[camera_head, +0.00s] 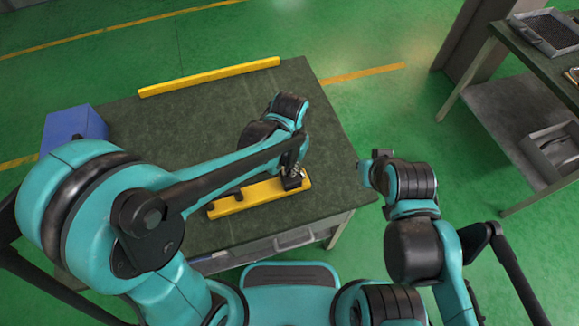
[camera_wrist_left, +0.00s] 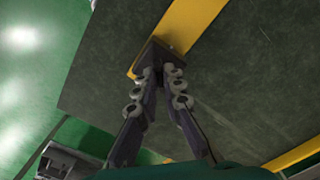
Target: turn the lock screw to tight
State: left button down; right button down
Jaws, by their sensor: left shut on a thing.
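A yellow bar (camera_head: 243,203) lies near the front edge of the table, with dark fittings on it. It also shows in the left wrist view (camera_wrist_left: 192,22). My left gripper (camera_head: 293,174) points down at the dark block (camera_head: 292,184) near the bar's right end. In the left wrist view its fingertips (camera_wrist_left: 159,78) are shut at that dark block (camera_wrist_left: 158,51). The lock screw is hidden between the fingertips, so its angle cannot be told. My right gripper (camera_head: 368,166) is beside the table's right edge, away from the bar; its finger opening is unclear.
A second yellow bar (camera_head: 210,77) lies along the far edge of the dark green table (camera_head: 190,115). A blue box (camera_head: 75,125) stands at the table's left. Another bench (camera_head: 510,60) with trays stands at the right, across open green floor.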

pick_arm(q)
jog(key=m, duration=0.4)
jog(key=shift+m, duration=0.4)
jog(key=shift+m+p, duration=0.3)
jog(key=shift+m, duration=2)
jog(key=c, duration=1.6)
grip_release()
jog(key=shift+c, duration=0.2)
notch_tip(320, 180, up, 12)
